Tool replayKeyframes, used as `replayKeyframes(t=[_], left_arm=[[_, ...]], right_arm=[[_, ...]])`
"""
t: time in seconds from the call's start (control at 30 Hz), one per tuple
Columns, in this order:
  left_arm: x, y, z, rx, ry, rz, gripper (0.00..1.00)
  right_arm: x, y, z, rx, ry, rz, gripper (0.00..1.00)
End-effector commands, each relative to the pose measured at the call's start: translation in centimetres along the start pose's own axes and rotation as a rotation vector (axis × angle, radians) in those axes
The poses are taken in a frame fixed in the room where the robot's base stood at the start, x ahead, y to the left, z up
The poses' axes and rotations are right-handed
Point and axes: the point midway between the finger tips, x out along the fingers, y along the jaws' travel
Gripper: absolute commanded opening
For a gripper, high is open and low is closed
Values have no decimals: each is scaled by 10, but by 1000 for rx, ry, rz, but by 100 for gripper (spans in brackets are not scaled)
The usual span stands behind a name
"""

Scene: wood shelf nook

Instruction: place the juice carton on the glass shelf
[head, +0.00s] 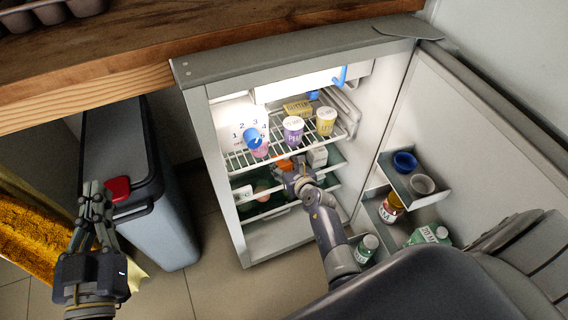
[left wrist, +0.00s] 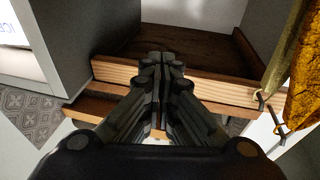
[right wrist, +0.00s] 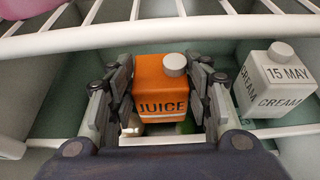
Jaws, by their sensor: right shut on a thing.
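The orange juice carton (right wrist: 163,85) with a grey cap is upright between the fingers of my right gripper (right wrist: 160,100) in the right wrist view. In the head view, the carton (head: 285,164) is a small orange patch inside the open fridge, below the wire rack. My right gripper (head: 295,180) is shut on it and partly hides it. The greenish glass shelf (right wrist: 70,120) is around and below the carton; I cannot tell whether the carton touches it. My left gripper (head: 95,192) is shut and empty outside the fridge, beside the bin; its fingers meet in the left wrist view (left wrist: 161,62).
A white cream carton (right wrist: 273,80) stands to the right of the juice. The wire rack (right wrist: 150,28) is close above, holding tubs such as the purple one (head: 293,130). The open fridge door (head: 470,150) has loaded bins. A grey bin (head: 165,230) stands left.

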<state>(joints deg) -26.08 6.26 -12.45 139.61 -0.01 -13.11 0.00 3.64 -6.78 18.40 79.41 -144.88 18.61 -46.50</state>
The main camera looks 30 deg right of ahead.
Motion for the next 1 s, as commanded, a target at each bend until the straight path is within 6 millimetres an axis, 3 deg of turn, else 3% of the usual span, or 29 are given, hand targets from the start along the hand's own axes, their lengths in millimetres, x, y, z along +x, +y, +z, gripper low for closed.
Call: replayKeyframes(t=[0.03,0.1,0.57,1.0], left_arm=[[0,0,-1,0,5,0,0],[0,0,-1,0,4,0,0],[0,0,0,0,-9,0,0],[-22,-10,70,6,-386,-22,0]], right_arm=[[0,0,0,0,0,0,51],[0,0,0,0,0,0,66],[-1,0,3,0,-1,-1,66],[-37,0,3,-1,1,-1,66]])
